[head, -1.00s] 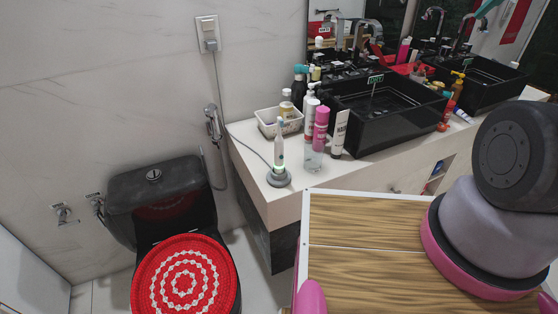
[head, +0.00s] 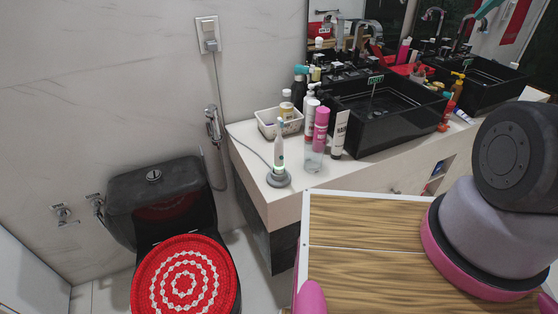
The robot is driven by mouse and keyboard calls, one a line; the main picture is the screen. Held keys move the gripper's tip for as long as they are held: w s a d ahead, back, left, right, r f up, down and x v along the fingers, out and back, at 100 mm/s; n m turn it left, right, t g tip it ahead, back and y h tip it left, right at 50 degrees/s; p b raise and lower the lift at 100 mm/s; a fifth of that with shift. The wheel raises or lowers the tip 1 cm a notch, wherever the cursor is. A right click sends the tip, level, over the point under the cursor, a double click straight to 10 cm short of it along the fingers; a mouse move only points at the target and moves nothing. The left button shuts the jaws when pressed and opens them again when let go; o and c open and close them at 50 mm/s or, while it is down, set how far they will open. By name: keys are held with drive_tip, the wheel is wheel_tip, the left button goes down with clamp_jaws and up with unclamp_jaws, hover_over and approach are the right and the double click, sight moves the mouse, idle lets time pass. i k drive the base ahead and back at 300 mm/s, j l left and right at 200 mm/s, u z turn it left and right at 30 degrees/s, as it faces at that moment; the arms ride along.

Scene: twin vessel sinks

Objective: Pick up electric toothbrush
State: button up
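The electric toothbrush (head: 279,152) stands upright on its round grey charging base (head: 279,178), near the front left corner of the white counter (head: 245,130). A greenish glow shows low on its handle. A cable runs from the base toward the wall. My gripper is not in view. The grey and pink parts at the right are my own arm, and they are well apart from the toothbrush.
A clear cup (head: 313,157), a pink bottle (head: 321,128) and a white tube (head: 339,134) stand just right of the toothbrush. A white basket (head: 268,122) is behind it. A black sink (head: 385,115) lies further right. A toilet (head: 165,205) stands left of the counter.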

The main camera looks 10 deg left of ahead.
sight(279, 142)
drive_tip(key=k+j+u, duration=0.25)
drive_tip(key=k, duration=0.15)
drive_tip(key=k+j+u, duration=0.2)
drive_tip(key=k+j, duration=0.1)
drive_tip(key=k, duration=0.1)
